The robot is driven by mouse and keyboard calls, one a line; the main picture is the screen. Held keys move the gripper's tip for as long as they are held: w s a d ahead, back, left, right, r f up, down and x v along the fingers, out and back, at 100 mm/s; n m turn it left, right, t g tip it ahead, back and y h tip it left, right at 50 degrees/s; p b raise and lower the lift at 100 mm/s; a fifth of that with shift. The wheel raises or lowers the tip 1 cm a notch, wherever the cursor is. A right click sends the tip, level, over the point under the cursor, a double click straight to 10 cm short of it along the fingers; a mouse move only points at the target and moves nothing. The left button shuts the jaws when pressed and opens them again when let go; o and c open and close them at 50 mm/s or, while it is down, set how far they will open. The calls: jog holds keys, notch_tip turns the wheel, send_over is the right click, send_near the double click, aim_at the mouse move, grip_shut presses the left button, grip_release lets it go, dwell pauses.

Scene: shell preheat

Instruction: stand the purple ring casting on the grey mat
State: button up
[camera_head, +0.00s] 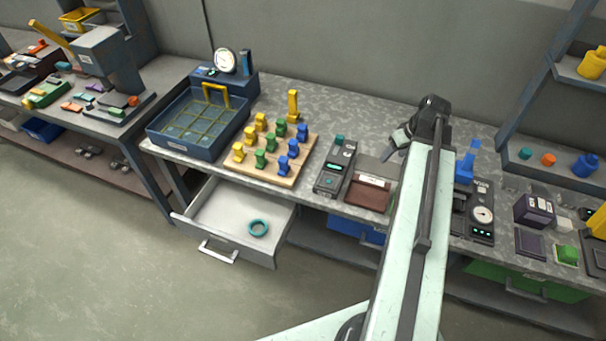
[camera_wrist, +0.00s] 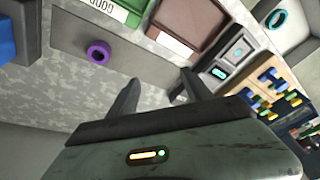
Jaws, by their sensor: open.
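The purple ring casting (camera_wrist: 97,53) shows in the wrist view with its hole facing the camera. It appears to be at the left part of the grey mat (camera_wrist: 145,62), near its lower edge. I cannot tell whether it stands or lies flat. My gripper (camera_wrist: 160,86) is open and empty, its two fingers apart, to the lower right of the ring and not touching it. In the head view my gripper (camera_head: 397,146) is over the bench, and the ring is hidden there. Part of the grey mat (camera_head: 377,169) shows behind the brown tray.
A brown tray (camera_head: 369,194) and a green tray (camera_wrist: 114,8) lie beside the mat. A dark meter device (camera_head: 334,171) stands left of the brown tray. A wooden board (camera_head: 262,177) holds several coloured pieces. An open drawer (camera_head: 215,226) sticks out with a teal ring (camera_head: 251,234) inside.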

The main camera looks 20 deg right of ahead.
jog(key=w+a+f+g+h, duration=0.1)
jog(key=a+g, duration=0.2)
jog(key=a, duration=3.2)
jog(key=shift+w+a+m, duration=0.2)
jog(key=shift+a+m, duration=0.1)
jog(key=shift+m, duration=0.1)
